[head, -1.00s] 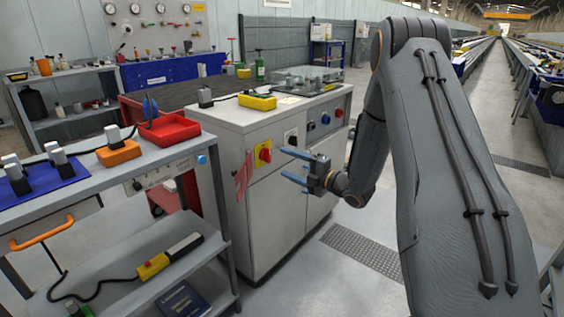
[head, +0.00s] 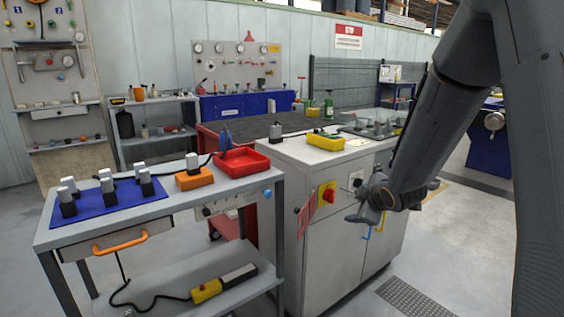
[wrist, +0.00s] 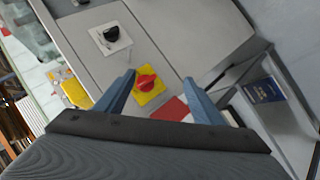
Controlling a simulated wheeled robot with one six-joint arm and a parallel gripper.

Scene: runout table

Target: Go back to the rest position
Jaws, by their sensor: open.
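My gripper (head: 365,214) is at the right in the head view, in front of the grey cabinet (head: 320,255). A red rotary switch on a yellow plate (wrist: 147,83) shows beyond the fingertips on the cabinet front. The same switch (head: 328,194) shows in the head view, left of my gripper.
A workbench (head: 160,209) with a blue mat (head: 104,204), an orange block (head: 194,179) and a red tray (head: 241,163) stands left. A yellow box (head: 326,141) lies on the cabinet. A red tag (head: 306,215) hangs by the switch. Open floor with a grating (head: 415,303) is lower right.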

